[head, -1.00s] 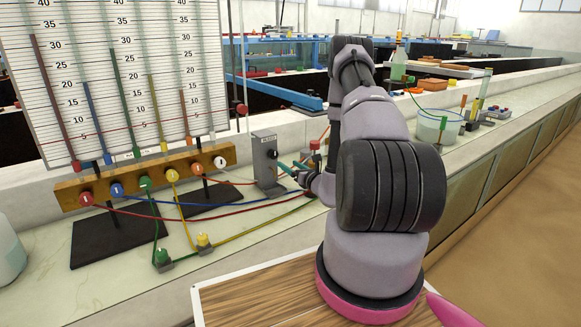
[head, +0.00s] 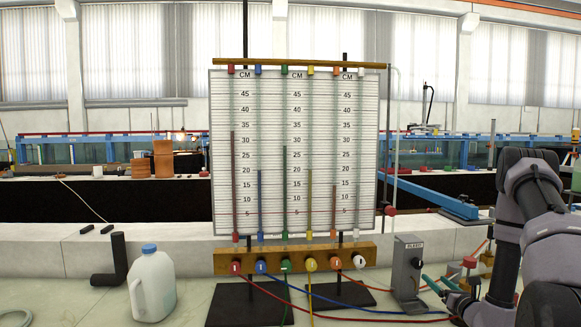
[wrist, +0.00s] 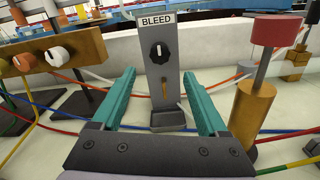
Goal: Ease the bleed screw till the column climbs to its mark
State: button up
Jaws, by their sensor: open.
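The bleed screw is a black knob (wrist: 162,53) on an upright grey block labelled BLEED (wrist: 151,83), which also shows in the head view (head: 404,266). My gripper (wrist: 158,74) is open and empty. Its teal fingers point at the block, one to each side in the picture, with the knob beyond the tips; contact cannot be told. In the head view my gripper (head: 436,284) is just right of the block. The gauge board (head: 270,190) carries coloured columns: red about 33, green about 28, blue and yellow about 20, orange about 15. The white tube's level is unclear.
A red-topped brass post (wrist: 253,105) stands close right of my gripper. A wooden valve rail (head: 215,262) with coloured knobs is left of the block. Coloured hoses (head: 330,316) cross the bench. A white jug (head: 152,288) stands farther left.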

aim_at(419, 265)
jog(key=w, duration=0.3)
jog(key=w+a, duration=0.1)
jog(key=w, duration=0.3)
jog(key=w+a, duration=0.1)
jog(key=w, duration=0.3)
jog(key=shift+w+a, duration=0.15)
